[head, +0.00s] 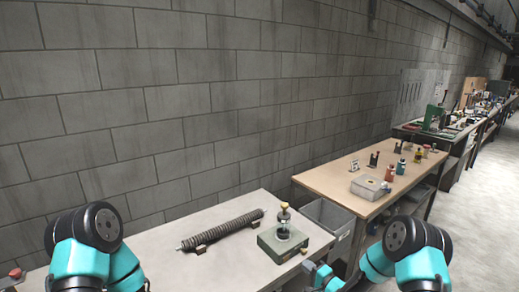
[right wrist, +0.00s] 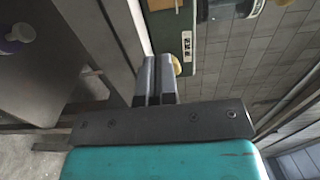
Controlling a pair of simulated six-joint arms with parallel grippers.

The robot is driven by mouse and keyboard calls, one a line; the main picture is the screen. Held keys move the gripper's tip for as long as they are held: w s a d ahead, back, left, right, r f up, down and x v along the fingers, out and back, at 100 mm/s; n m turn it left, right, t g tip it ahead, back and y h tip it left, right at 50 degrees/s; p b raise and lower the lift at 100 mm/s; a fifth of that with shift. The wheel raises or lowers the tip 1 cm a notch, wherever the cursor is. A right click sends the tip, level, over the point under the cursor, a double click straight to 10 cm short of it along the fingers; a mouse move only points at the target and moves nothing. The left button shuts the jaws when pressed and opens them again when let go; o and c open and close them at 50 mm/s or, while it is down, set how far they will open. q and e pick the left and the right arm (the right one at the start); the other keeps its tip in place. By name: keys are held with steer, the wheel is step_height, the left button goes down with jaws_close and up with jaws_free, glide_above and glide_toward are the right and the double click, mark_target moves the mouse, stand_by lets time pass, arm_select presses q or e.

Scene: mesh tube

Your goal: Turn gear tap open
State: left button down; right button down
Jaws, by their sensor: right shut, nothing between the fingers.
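A dark green box-shaped device (head: 281,245) stands on the near table, with a clear glass part and a yellow knob (head: 284,205) on top. A small yellowish knob (head: 304,251) sits at its right side; I cannot tell for sure which part is the gear tap. My right gripper (head: 309,266) is just right of the device. In the right wrist view its fingers (right wrist: 155,80) are shut and empty, beside a yellow knob (right wrist: 177,65) partly hidden by a finger. The green device (right wrist: 173,32) lies beyond. My left gripper is out of view.
A dark ribbed tube (head: 222,231) lies on the near table (head: 180,268), left of the device. A grey bin (head: 328,217) stands between this table and a wooden table (head: 340,185) with bottles and a clear tray (head: 370,187). A block wall runs behind.

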mark_target(303, 251)
steer(key=v, duration=0.2)
steer(key=shift+s+d, duration=0.15)
steer(key=shift+d, duration=0.15)
steer(key=shift+r, duration=0.1)
steer(key=shift+s+d+r, duration=0.2)
steer(key=shift+d+r, duration=0.1)
steer(key=shift+d, duration=0.2)
steer(key=shift+x, duration=2.7)
steer(key=shift+w+a+r, duration=0.15)
steer(key=shift+w+a, duration=0.1)
steer(key=shift+w, duration=0.3)
